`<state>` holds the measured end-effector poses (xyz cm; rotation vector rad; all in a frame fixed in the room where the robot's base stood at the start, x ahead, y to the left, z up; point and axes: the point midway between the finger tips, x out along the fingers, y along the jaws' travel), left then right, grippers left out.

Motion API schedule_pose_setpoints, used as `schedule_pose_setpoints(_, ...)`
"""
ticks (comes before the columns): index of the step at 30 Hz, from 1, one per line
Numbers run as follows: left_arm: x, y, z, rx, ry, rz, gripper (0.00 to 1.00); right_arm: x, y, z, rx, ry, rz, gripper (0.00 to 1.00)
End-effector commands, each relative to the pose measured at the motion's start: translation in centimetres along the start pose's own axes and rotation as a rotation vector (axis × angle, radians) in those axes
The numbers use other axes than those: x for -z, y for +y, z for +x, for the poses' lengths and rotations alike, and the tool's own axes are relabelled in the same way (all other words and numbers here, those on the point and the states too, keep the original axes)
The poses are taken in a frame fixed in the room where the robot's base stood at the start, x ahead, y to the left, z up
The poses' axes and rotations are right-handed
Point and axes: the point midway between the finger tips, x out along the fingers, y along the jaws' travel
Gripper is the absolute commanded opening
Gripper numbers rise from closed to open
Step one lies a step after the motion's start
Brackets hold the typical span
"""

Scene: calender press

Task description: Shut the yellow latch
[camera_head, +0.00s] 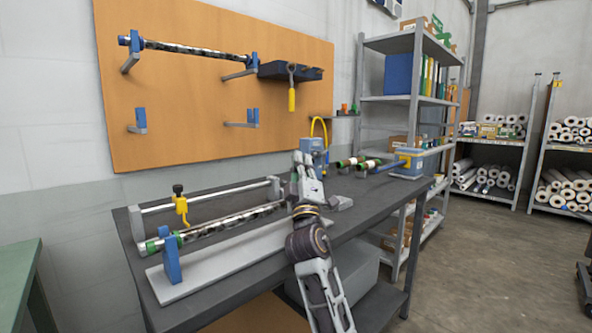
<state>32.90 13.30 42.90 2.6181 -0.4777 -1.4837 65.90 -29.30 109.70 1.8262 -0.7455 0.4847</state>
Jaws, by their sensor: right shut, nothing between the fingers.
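A yellow clamp-like piece (181,208) with a black knob sits on the pale rail at the left of the bench. A yellow curved loop (319,125) rises from a blue block (314,146) further back. I cannot tell for certain which of these yellow parts is the latch. My right gripper (302,158) is shut and empty. In the picture it is just left of the blue block, overlapping it, and below the loop. I cannot tell whether it touches. My left gripper is not in view.
A patterned roller (220,225) lies in blue holders on the dark bench (330,232). Further rollers and a blue unit with a yellow part (405,160) are at the bench's far end. An orange board (190,105) on the wall carries another roller and a yellow-handled tool (291,98).

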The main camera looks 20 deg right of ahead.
Motion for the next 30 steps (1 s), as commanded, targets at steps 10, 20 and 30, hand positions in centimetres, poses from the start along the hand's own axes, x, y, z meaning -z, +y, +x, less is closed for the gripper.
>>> schedule_pose_setpoints(10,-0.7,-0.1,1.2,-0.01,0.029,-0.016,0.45,-0.8,0.3,-0.4,-0.013,-0.001,0.009,0.0)
schedule_pose_setpoints(20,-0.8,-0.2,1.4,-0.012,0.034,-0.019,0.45,-1.3,0.5,-1.1,-0.013,0.0,0.009,0.0)
schedule_pose_setpoints(30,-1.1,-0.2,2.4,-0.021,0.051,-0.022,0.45,-2.7,0.5,-3.6,-0.013,-0.002,0.009,0.0)
